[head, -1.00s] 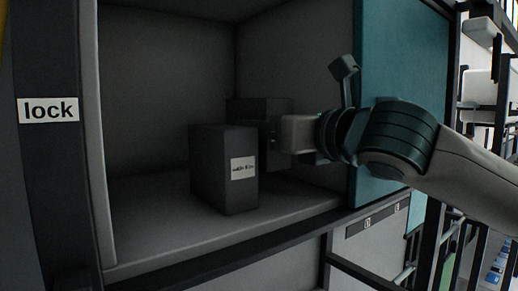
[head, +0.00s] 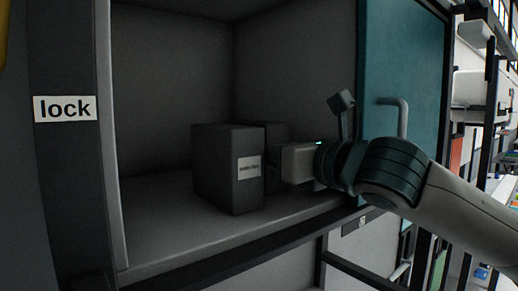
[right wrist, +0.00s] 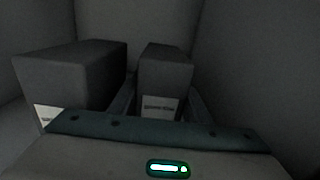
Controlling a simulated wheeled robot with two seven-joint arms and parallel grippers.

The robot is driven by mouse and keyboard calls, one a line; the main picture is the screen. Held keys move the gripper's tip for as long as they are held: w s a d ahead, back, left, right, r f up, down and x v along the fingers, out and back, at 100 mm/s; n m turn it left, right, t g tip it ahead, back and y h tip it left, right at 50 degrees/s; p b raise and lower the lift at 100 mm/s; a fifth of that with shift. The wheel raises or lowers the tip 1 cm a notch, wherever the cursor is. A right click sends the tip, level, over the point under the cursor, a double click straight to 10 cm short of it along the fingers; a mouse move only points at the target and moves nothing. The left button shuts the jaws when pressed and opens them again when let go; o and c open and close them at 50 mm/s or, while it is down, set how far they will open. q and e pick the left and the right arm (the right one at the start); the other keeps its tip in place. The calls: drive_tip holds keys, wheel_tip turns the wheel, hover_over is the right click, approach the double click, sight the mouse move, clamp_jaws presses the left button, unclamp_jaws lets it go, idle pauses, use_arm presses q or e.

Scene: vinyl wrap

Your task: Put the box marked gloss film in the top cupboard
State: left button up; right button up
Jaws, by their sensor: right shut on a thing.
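The open cupboard (head: 170,230) has grey walls and a teal door (head: 420,75) standing open at its right. My right gripper (head: 278,160) reaches inside from the right. It is shut on a dark box (head: 276,130), mostly hidden in the head view behind another dark box. In the right wrist view the held box (right wrist: 165,72) is between the fingers, upright, its white label blurred but apparently ending in "film". The other dark box (head: 222,165) stands upright on the cupboard floor just left of it; its label is unreadable. My left gripper is not in view.
A dark front ledge (head: 215,255) runs below the opening. Bare cupboard floor lies left of the boxes. Racks (head: 485,120) stand beyond the door at right.

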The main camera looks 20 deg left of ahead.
drive_tip(key=shift+w+d, duration=0.15)
drive_tip(key=shift+d, duration=0.2)
drive_tip(key=o, duration=0.8)
drive_tip(key=shift+d+f, duration=0.1)
drive_tip(key=shift+f, duration=0.05)
drive_tip(key=o, duration=0.4)
drive_tip(key=shift+s, duration=0.2)
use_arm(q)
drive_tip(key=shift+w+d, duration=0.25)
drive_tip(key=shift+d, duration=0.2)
use_arm(e)
drive_tip(key=shift+a, duration=0.2)
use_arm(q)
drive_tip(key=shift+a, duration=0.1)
use_arm(e)
drive_tip(key=shift+w+d, duration=0.1)
